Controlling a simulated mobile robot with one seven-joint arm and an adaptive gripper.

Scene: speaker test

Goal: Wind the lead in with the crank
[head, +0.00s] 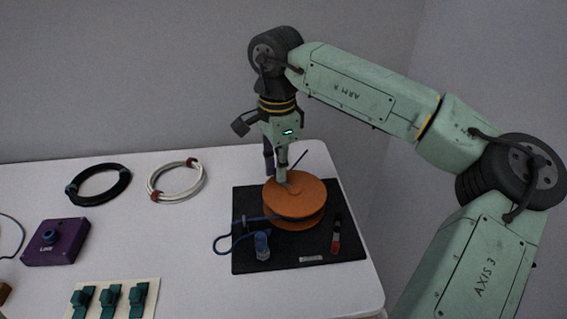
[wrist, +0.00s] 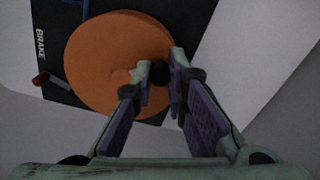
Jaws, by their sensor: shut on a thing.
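An orange reel (head: 308,211) lies flat on a black base plate (head: 290,258) at the table's right end. A blue lead (head: 222,240) leaves the reel's left side and loops past the plate's left edge to a blue plug (head: 262,243) near its front. My gripper (head: 282,176) points down over the reel's back left part. In the wrist view, its fingers (wrist: 161,72) are shut on the crank's dark knob (wrist: 159,72), near the edge of the reel (wrist: 105,50). The fingers hide most of the crank.
A red-tipped brake lever (head: 336,240) stands right of the reel's front; its red tip shows in the wrist view (wrist: 40,79). A black coil (head: 98,184), a white coil (head: 176,181), a purple box (head: 55,243) and teal clips (head: 110,298) occupy the left.

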